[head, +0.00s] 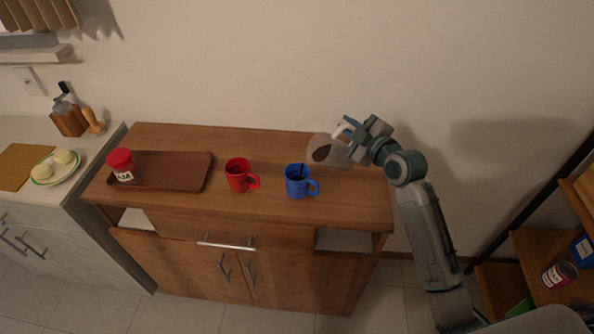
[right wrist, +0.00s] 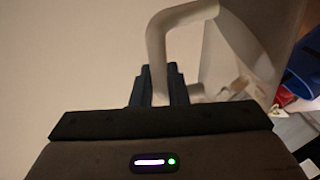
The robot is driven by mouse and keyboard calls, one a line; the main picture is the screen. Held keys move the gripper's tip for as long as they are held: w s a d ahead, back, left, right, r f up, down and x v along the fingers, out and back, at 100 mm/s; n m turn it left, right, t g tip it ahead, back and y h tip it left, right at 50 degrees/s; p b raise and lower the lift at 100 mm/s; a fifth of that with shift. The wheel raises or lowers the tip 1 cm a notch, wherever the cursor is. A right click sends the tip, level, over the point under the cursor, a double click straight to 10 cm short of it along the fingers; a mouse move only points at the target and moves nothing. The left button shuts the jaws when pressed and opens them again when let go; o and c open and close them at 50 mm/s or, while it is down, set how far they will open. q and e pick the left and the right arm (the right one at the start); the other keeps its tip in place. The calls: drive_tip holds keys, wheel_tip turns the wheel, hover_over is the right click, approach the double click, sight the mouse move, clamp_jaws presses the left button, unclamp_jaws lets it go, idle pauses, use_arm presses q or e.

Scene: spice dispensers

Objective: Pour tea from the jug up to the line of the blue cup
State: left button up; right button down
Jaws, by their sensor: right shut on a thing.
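My right gripper (head: 352,132) is shut on the handle of a clear jug (head: 335,158) and holds it above the right part of the wooden cabinet. The jug is tilted toward the left and has dark tea in it. The line and the tea level in the cup cannot be made out. The right wrist view shows the jug's handle (right wrist: 156,50) between the fingers, and part of the blue cup (right wrist: 302,68). My left gripper is not in view.
A red mug (head: 238,175) stands left of the blue cup on the cabinet top (head: 270,143). A brown tray (head: 185,172) holds a red-lidded tea jar (head: 122,165) at the left. The wall is close behind. A shelf (head: 535,255) stands at the right.

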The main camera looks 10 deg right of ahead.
drive_tip(key=shift+w+a+r, duration=0.1)
drive_tip(key=shift+a+r, duration=0.05)
drive_tip(key=shift+a, duration=0.1)
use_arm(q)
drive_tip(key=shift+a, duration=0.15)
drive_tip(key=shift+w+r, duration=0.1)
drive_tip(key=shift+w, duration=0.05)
use_arm(e)
drive_tip(key=shift+d+r, duration=0.1)
drive_tip(key=shift+d, duration=0.05)
drive_tip(key=shift+a, duration=0.3)
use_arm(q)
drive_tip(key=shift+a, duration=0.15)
use_arm(e)
drive_tip(key=shift+d+r, duration=0.1)
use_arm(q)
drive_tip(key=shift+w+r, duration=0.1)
use_arm(e)
drive_tip(key=shift+s+d, duration=0.15)
drive_tip(key=shift+s, duration=0.05)
drive_tip(key=shift+w, duration=0.1)
